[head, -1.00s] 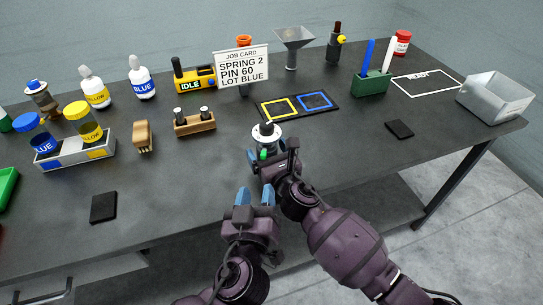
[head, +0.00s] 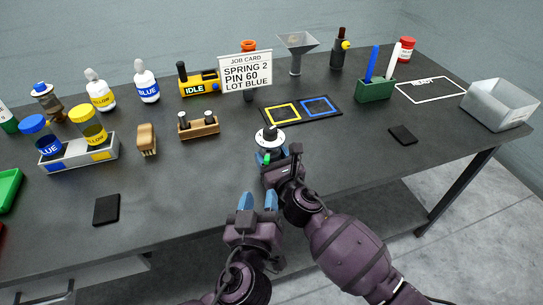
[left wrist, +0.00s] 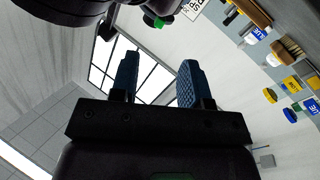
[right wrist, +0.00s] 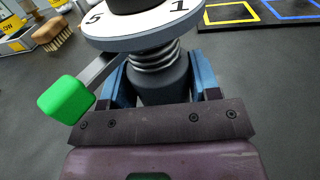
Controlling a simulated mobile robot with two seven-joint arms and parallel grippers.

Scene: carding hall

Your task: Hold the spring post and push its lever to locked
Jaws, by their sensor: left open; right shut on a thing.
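The spring post (head: 270,138) stands upright near the table's front edge, with a white numbered dial, a black top and a steel coil (right wrist: 155,57) below it. Its lever ends in a green knob (right wrist: 66,100), which sticks out to the left of the post in the right wrist view. My right gripper (right wrist: 160,85) is shut on the post's dark body below the coil. My left gripper (head: 258,203) is open and empty, in front of the table edge, below and left of the post. The green knob also shows at the top of the left wrist view (left wrist: 158,22).
The job card (head: 245,73) stands behind the post, reading SPRING 2, PIN 60, LOT BLUE. A dark mat (head: 301,109) with yellow and blue squares lies behind right. A wooden pin block (head: 198,125) and a brush (head: 147,139) stand left.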

